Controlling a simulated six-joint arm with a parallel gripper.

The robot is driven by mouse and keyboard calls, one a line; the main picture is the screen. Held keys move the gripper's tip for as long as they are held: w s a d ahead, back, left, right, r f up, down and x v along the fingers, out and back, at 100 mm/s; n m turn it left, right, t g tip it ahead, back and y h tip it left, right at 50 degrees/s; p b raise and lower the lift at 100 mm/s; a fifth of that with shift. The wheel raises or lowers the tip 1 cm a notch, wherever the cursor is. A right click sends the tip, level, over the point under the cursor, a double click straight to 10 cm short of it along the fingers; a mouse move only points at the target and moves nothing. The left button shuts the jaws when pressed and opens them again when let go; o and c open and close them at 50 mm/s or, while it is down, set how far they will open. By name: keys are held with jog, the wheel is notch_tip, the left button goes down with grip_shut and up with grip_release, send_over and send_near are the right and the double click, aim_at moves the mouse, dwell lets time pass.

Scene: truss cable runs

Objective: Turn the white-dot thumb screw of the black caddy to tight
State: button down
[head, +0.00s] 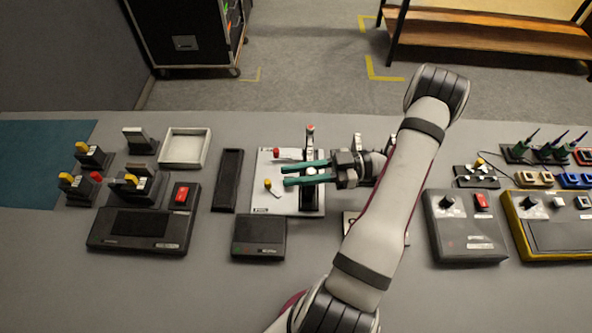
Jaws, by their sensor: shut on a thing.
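My gripper (286,175) reaches in from the right, its two teal fingers pointing left over a white plate (264,202). It is shut on a small white-topped piece (310,172) between the fingers, which looks like the white-dot thumb screw. A black strip (312,201), apparently the black caddy, lies under the fingers along the plate's right side; much of it is hidden. A red-topped post (310,130) stands at its far end. How far the screw is turned cannot be seen.
A black tray (228,180) lies left, a black box (259,237) in front. A control box (465,227) stands right of my arm.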

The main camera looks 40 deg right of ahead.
dwell(0.3)
jog(key=c, duration=0.7)
grip_release()
jog(key=v, duration=1.2)
jog(key=shift+w, duration=0.1)
